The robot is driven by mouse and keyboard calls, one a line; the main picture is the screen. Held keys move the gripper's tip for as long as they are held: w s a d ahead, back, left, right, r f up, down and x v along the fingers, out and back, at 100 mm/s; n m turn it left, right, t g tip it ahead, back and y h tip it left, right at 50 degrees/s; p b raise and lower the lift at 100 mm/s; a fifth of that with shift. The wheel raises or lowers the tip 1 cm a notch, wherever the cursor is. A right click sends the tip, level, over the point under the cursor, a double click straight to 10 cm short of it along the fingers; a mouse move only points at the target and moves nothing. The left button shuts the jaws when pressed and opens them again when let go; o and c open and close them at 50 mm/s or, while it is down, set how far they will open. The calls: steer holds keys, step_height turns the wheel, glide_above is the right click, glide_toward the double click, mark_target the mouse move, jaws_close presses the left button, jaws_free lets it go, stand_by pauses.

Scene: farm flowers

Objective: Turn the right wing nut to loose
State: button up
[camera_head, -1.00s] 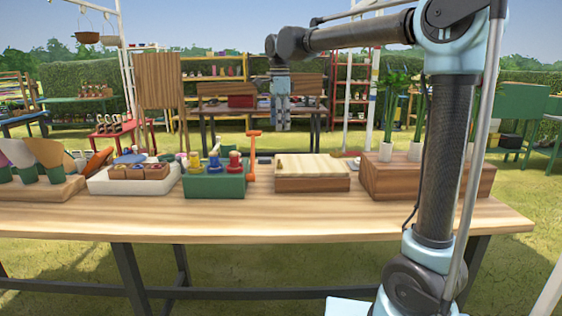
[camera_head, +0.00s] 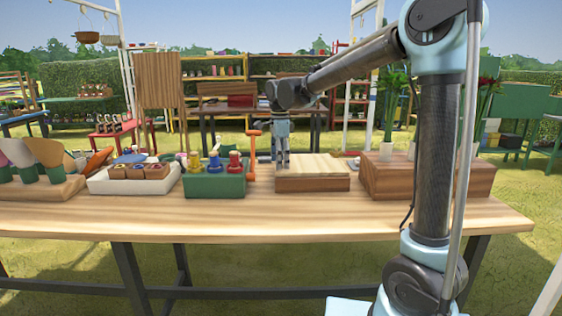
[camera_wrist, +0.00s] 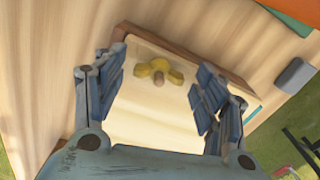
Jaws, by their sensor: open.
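A yellow wing nut (camera_wrist: 154,70) with a brownish stud in its middle sits on the pale top of a wooden box (camera_wrist: 135,118). The box also shows in the head view (camera_head: 325,184), on the workbench. My gripper (camera_wrist: 160,85) is open, with its two blue-grey fingers on either side of the wing nut in the picture and apart from it. In the head view my gripper (camera_head: 281,164) points down over the box's left part and hides the nut there. I see only one wing nut.
A green crate (camera_head: 215,188) with coloured bottles and an upright orange tool (camera_head: 252,152) stand left of the box. A brown planter (camera_head: 450,178) with plants is close on its right. The bench (camera_head: 260,222) is clear in front.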

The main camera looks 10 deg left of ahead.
steer(key=shift+f, duration=0.1)
steer(key=c, duration=1.1)
